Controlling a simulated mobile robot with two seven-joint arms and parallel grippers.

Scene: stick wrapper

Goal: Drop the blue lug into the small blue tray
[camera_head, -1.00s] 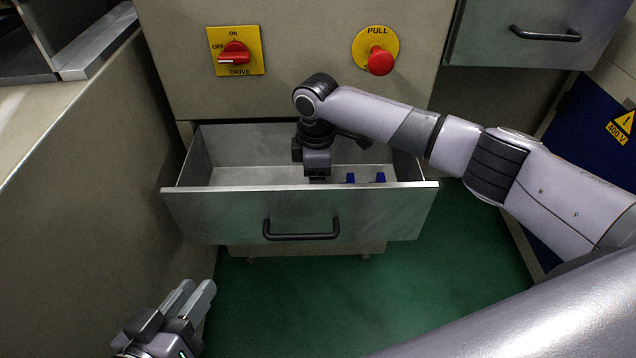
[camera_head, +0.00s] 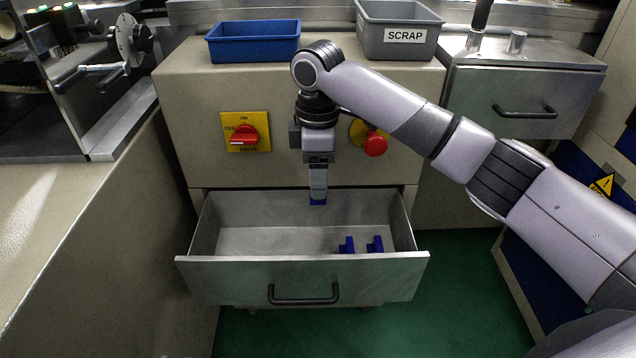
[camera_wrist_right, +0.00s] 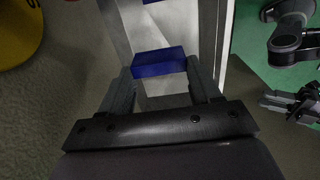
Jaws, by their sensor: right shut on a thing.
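My right gripper (camera_head: 318,184) points down above the back of the open drawer (camera_head: 262,240). It is shut on a blue lug (camera_head: 318,201), whose lower end shows below the fingers. In the right wrist view the held lug (camera_wrist_right: 158,65) sits between the two fingertips. The small blue tray (camera_head: 254,47) stands on top of the cabinet, above and left of the right gripper; its inside looks empty. My left gripper (camera_wrist_right: 272,101) shows small at the right of the right wrist view, its fingers apart and empty.
Two more blue lugs (camera_head: 347,245) (camera_head: 376,245) lie in the drawer. A grey SCRAP bin (camera_head: 400,38) stands right of the tray. The red drive switch (camera_head: 244,135) and red pull knob (camera_head: 375,145) stick out of the cabinet front.

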